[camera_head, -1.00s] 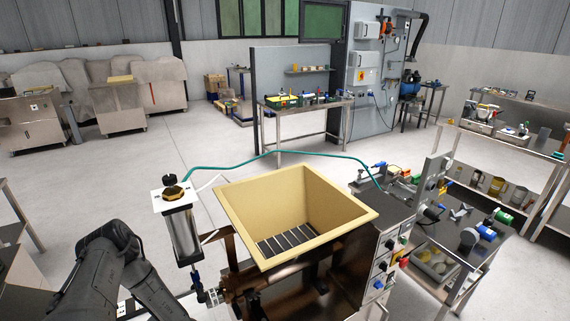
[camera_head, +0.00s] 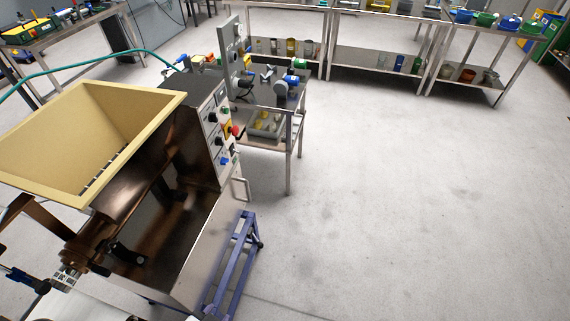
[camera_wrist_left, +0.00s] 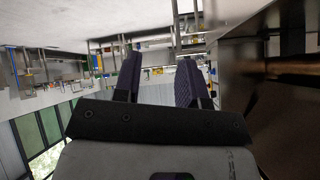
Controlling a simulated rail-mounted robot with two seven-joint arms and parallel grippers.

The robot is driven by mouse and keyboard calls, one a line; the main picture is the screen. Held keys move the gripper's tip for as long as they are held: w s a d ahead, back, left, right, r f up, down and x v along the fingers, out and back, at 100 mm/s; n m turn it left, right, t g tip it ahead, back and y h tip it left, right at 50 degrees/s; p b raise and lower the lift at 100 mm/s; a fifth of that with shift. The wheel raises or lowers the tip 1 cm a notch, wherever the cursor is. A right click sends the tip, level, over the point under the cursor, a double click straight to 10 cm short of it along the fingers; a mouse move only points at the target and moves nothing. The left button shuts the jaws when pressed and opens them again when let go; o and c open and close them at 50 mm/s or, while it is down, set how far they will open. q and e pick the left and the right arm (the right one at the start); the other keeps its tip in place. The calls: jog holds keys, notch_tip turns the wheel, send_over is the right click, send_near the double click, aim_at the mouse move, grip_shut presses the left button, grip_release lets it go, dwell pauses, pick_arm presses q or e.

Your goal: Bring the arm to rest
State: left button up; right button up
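My left gripper (camera_wrist_left: 160,76) shows in the left wrist view. Its two dark, ridged fingers stand apart with only background between them, so it is open and empty. A brown metal surface (camera_wrist_left: 285,95) fills the right side of that view, beside the fingers and apart from them. I cannot make out the left gripper clearly in the head view. My right gripper shows in neither view.
The dough machine with a cream hopper (camera_head: 85,130) and a control panel (camera_head: 222,130) stands at left. A blue wheeled frame (camera_head: 236,262) is beside it. A small cart (camera_head: 290,135) stands behind. Shelving (camera_head: 375,50) lines the back. The floor (camera_head: 400,190) at right is clear.

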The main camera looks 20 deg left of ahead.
pick_arm(q)
jog(key=s+f+n+g+b, duration=0.2)
jog(key=s+g, duration=0.4)
jog(key=s, duration=0.2)
notch_tip(320, 180, up, 31)
jog(key=p, duration=3.1)
